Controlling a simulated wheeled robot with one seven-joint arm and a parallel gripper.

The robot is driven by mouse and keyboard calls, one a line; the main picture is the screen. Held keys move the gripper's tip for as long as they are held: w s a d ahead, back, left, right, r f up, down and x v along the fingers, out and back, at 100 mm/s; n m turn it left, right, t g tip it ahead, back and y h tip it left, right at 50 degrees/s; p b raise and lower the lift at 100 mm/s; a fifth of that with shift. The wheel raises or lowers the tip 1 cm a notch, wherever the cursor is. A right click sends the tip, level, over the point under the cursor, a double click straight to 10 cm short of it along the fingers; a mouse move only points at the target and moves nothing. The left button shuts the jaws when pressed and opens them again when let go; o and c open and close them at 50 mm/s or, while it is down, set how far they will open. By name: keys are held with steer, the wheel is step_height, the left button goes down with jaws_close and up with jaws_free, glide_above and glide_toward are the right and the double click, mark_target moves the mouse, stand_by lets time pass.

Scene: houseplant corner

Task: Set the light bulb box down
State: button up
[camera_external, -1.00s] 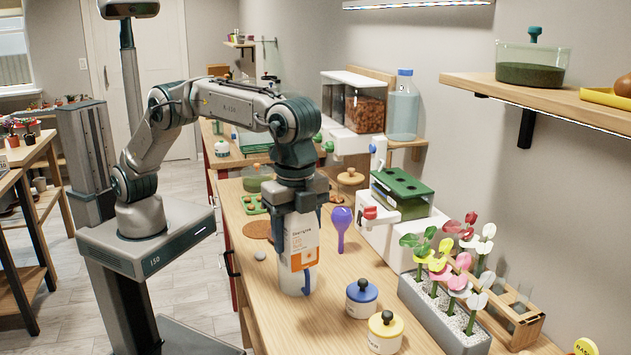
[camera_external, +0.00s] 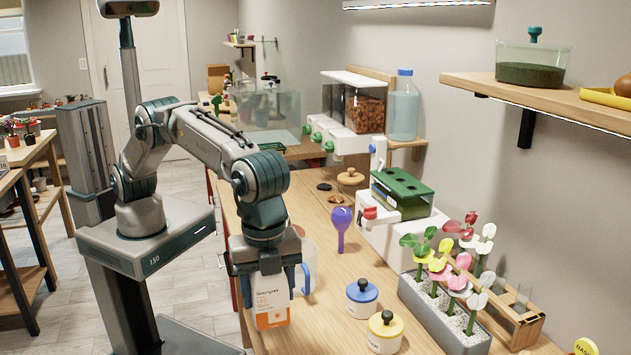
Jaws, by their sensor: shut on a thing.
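The light bulb box (camera_external: 271,302), white above with an orange lower part and small printed text, is held upright between the jaws of my gripper (camera_external: 267,272). My gripper points down from above and is shut on the box's upper part. The box is over the front part of the wooden worktop (camera_external: 350,265), close to its left edge. I cannot tell whether its bottom touches the wood or hangs just above it.
A clear jug (camera_external: 311,259) with a blue handle stands right behind the box. A blue-lidded jar (camera_external: 361,298) and a yellow-lidded jar (camera_external: 385,331) stand to the right.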

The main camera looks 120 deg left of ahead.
steer(key=shift+w+a+f+p, duration=0.55)
steer(key=shift+w+a+f, duration=0.65)
steer(key=shift+f, duration=0.45)
steer(key=shift+w+a+f+p, duration=0.55)
steer(key=shift+w+a+f, duration=0.65)
steer(key=shift+f, duration=0.5)
steer(key=shift+w+a+f+p, duration=0.55)
steer(key=shift+w+a+f, duration=0.6)
steer(key=shift+f, duration=0.5)
steer(key=shift+a+f, duration=0.1)
steer(key=o, duration=1)
